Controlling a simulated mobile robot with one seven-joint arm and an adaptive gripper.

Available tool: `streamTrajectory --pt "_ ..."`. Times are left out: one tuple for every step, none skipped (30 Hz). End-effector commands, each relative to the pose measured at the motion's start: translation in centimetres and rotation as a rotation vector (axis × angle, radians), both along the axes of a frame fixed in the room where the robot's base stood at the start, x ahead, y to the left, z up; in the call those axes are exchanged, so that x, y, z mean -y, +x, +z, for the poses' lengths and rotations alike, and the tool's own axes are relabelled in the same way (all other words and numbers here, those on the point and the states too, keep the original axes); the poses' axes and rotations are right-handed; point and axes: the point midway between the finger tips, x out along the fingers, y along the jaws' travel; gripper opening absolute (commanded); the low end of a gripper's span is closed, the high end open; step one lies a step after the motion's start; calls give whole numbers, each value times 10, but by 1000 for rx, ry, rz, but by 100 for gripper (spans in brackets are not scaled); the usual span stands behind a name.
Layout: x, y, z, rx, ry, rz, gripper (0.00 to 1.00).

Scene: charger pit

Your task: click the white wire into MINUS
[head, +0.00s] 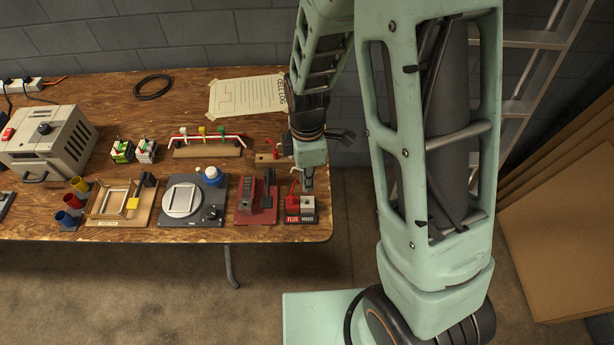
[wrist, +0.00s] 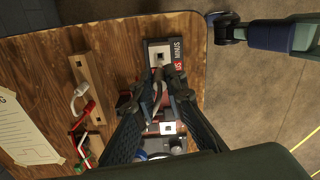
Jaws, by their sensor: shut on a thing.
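The terminal block (head: 300,209) stands near the table's right front edge, with a red PLUS half and a grey MINUS half (head: 308,206). A red wire stands at the PLUS side. In the wrist view the block's MINUS label (wrist: 178,49) and a pale square with a dark hole (wrist: 158,59) show. My gripper (head: 308,185) points down just above the MINUS half. It is shut on the white wire (wrist: 158,94), which looks greyish between the fingers. Whether the wire's tip touches the socket is hidden.
A red stand (head: 256,199) is close left of the block. A small wooden board (head: 268,158) lies behind, and a rack (head: 207,152) with coloured clips is farther left. The table's right edge is close by, with free floor beyond.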

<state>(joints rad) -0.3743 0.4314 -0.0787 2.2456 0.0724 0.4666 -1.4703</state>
Motion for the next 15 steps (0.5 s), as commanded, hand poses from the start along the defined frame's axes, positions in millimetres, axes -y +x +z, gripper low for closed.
streamTrajectory --pt "0 0 -6 -1 0 0 0" --pt "0 0 -8 -1 0 0 0" --pt "0 0 -10 -1 0 0 0" --pt "0 -1 -12 -1 0 1 0" --pt "0 -1 -14 -2 0 1 0" --pt "0 -1 -16 -2 0 1 0" --pt "0 -1 -18 -2 0 2 0" --pt "0 -1 -20 -2 0 2 0" --pt "0 -1 -22 -2 0 2 0" --pt "0 -1 -24 -2 0 2 0" --pt "0 -1 -25 -1 0 2 0" --pt "0 -1 -28 -1 0 2 0" --pt "0 0 -30 -1 0 2 0" --pt "0 0 -31 -1 0 2 0" --pt "0 0 -34 -1 0 1 0"
